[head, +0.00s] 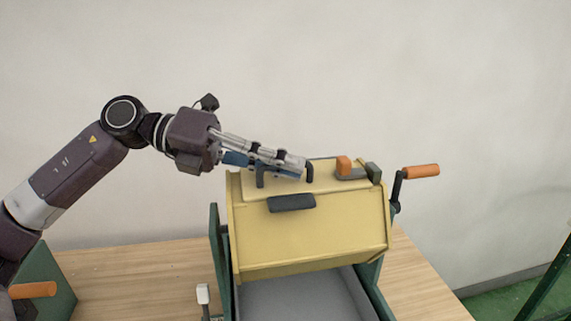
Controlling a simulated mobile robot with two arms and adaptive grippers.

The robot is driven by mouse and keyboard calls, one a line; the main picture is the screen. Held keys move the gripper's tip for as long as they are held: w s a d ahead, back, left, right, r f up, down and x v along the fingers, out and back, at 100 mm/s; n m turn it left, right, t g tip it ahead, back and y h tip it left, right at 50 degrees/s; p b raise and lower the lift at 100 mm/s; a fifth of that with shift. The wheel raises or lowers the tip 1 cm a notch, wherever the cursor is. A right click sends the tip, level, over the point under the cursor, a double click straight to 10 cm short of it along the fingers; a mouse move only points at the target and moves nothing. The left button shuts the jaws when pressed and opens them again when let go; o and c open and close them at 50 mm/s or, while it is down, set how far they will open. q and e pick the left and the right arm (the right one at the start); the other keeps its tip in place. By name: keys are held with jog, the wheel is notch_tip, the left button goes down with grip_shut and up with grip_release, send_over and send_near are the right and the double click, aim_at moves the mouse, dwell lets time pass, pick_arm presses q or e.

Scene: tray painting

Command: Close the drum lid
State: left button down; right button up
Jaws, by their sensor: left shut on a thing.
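The yellow drum (310,235) sits in a dark green frame at the centre of the head view. On its upper face are dark bracket posts (310,172), a dark grip (291,202) and an orange latch (343,165). My left gripper (297,167) reaches in from the left over the top of the drum. Its fingers are shut on the handle at the bracket posts and hide most of it. The lid's far edge and any gap there are hidden from this side. My right gripper is out of view.
An orange-handled crank (421,171) sticks out at the drum's right. A grey tray (300,298) lies below the drum. A small white-topped lever (203,294) stands at the front left. A plain wall is behind.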

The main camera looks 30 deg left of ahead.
aim_at(245, 181)
pick_arm(q)
jog(key=c, duration=2.3)
grip_release()
jog(key=shift+f, duration=0.15)
jog(key=shift+a, duration=0.1)
jog(key=v, duration=0.4)
jog(key=shift+s+a, duration=0.15)
jog(key=shift+a, duration=0.15)
jog(key=shift+v, duration=3.7)
jog(key=shift+d, duration=0.1)
